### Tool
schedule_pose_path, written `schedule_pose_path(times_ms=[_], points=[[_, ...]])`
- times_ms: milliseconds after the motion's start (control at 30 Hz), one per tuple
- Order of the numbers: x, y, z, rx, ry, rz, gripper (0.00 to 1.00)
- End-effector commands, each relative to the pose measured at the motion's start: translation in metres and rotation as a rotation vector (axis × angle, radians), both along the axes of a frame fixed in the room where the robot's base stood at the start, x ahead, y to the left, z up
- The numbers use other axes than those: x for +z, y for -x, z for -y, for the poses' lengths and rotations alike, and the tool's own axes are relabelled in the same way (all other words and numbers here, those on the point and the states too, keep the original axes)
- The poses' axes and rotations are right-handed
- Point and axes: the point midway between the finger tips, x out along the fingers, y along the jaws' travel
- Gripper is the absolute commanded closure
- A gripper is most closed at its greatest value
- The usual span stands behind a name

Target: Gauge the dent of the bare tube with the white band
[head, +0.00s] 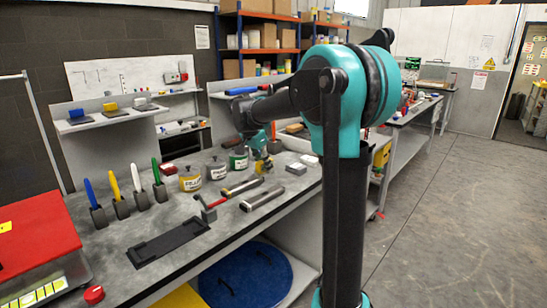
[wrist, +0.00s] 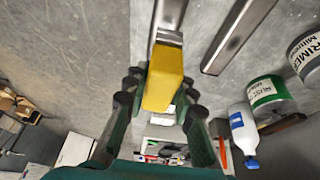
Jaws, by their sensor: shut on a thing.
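My gripper (wrist: 158,105) is shut on a yellow block-like handle (wrist: 165,78), which has a grey metal piece at its far end. In the head view my gripper (head: 262,160) is over the bench behind the tubes, with a bit of yellow at it. In the wrist view one tube (wrist: 238,36) lies clear; the other is partly behind the yellow handle. I cannot make out a white band or a dent.
Several paint cans (head: 190,178) stand behind the tubes, and several colour-handled tools (head: 115,192) stand in holders at left. A dark flat plate (head: 168,243) lies near the bench's front edge. A white bottle (wrist: 240,130) stands close to my gripper's right.

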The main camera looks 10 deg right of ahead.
Motion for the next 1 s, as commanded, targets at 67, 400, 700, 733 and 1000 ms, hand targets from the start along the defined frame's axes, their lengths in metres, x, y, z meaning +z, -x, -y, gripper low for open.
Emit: schedule_pose_path(times_ms=[67, 400, 700, 733, 1000], points=[[-0.003, 0.0, 0.0, 0.0, 0.0, 0.0, 1.0], [-0.026, 0.0, 0.0, 0.0, 0.0, 0.0, 1.0], [-0.048, 0.0, 0.0, 0.0, 0.0, 0.0, 1.0], [-0.05, 0.0, 0.0, 0.0, 0.0, 0.0, 1.0], [-0.063, 0.0, 0.0, 0.0, 0.0, 0.0, 1.0]])
